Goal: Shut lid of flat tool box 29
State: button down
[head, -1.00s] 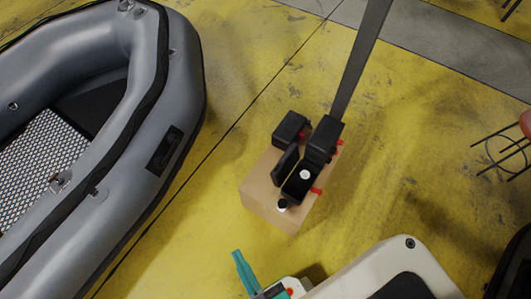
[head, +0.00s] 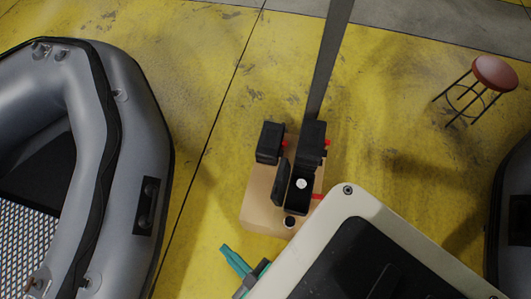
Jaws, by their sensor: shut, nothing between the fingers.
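An open black tool box (head: 300,198) sits on a tan block-like stand (head: 260,209) in the middle of the head view. Its lid (head: 279,184) stands upright on the left side, and a red part shows at its right. A white round item (head: 301,184) is inside it. No number is readable. My gripper (head: 231,256), with teal fingers, is shut and empty, below and left of the box and apart from it. My pale arm link covers the lower right of the view.
Two closed black boxes with red parts stand behind, one left (head: 269,143) and one right (head: 311,143). A small dark round item (head: 290,222) sits in front. A grey post (head: 329,65) rises behind. A grey inflatable boat (head: 128,130) lies left; a red stool (head: 494,73) stands right.

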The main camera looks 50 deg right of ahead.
jog(key=w+d+f+n+g+h, duration=0.1)
jog(key=w+d+f+g, duration=0.15)
jog(key=f, duration=0.55)
jog(key=w+d+f+n+g+h, duration=0.1)
jog(key=w+d+f+g, duration=0.15)
jog(key=f, duration=0.55)
jog(key=n+g, duration=0.2)
jog(key=g, duration=1.2)
send_near(273, 190)
jog(key=shift+x, duration=2.8)
jog(key=shift+a, duration=0.1)
